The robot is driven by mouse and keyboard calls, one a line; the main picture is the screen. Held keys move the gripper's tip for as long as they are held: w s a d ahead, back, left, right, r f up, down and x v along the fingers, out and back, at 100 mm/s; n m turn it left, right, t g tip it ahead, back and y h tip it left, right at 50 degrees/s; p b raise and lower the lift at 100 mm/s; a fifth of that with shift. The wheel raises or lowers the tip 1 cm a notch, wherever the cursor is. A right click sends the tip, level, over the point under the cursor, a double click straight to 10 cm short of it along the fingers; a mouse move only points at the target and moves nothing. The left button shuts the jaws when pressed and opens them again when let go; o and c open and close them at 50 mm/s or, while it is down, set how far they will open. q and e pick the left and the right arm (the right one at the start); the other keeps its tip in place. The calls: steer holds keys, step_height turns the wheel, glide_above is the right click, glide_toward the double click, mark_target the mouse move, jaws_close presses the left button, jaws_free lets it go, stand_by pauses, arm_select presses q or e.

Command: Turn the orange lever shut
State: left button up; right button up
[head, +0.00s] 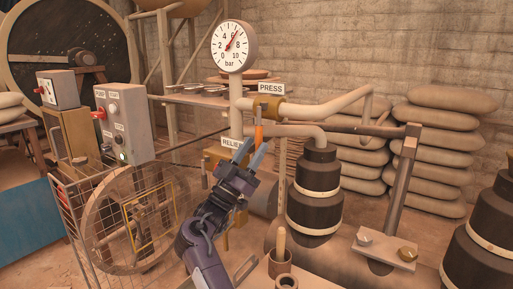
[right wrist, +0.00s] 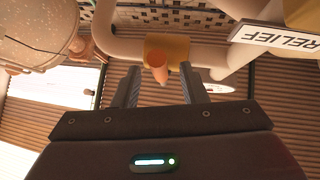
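The orange lever (head: 259,132) hangs down from the brass valve body (head: 270,107) under the PRESS sign. My right gripper (head: 256,145) is just below it, with its two bluish fingers pointing up at the lever's lower end. In the right wrist view the lever (right wrist: 159,74) shows end-on between the two fingertips, with a gap on each side. The right gripper (right wrist: 160,88) is open and holds nothing. How deep the lever sits between the fingers is hard to tell. My left gripper is not in view.
The RELIEF sign (head: 231,143) and its brass valve are close on the left of my right gripper. A pressure gauge (head: 234,46) stands above on the pipe. A wire cage (head: 110,225) is at the lower left.

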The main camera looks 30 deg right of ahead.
steer(key=b+v, duration=0.1)
steer(key=v, duration=0.3)
steer(key=shift+a+f, duration=0.25)
steer(key=shift+f, duration=0.05)
steer(key=shift+s+t, duration=0.1)
steer(key=shift+t, duration=0.2)
